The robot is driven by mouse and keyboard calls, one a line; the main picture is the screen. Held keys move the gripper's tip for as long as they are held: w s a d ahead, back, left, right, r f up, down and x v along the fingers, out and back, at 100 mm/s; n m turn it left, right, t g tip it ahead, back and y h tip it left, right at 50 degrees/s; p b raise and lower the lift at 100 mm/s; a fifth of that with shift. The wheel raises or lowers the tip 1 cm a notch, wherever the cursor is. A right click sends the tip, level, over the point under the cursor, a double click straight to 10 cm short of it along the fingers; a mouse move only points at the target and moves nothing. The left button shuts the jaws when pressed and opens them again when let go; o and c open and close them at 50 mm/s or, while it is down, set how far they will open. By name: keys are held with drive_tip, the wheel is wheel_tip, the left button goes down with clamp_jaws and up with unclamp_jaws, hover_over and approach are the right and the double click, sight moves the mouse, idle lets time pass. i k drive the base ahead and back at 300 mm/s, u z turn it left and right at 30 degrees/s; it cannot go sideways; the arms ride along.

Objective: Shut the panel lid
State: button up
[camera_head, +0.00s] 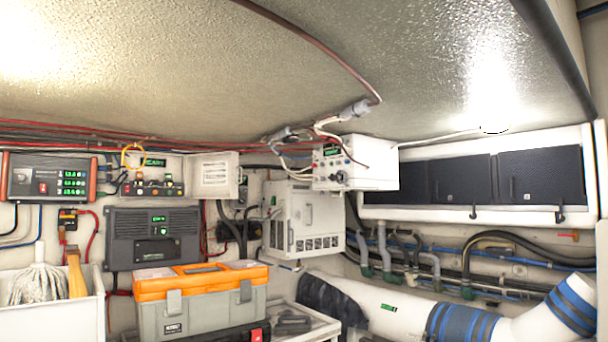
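A small switch panel (153,187) is on the back wall, left of centre, with a green display and several coloured switches showing. A yellow loop (133,155) hangs at the panel's upper left. My gripper and arm are not in view.
An orange-and-grey toolbox (202,292) stands below the panel. A red-sided display unit (48,179) is left of the panel, and a grey charger box (153,236) below it. A white control box (352,164) juts out at centre. A white bin (88,312) holds a mop.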

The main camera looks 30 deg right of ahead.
sight(211, 176)
drive_tip(key=z, duration=0.85)
drive_tip(key=i, duration=1.3)
drive_tip(key=u, duration=0.6)
drive_tip(key=i, duration=0.7)
drive_tip(key=u, duration=0.7)
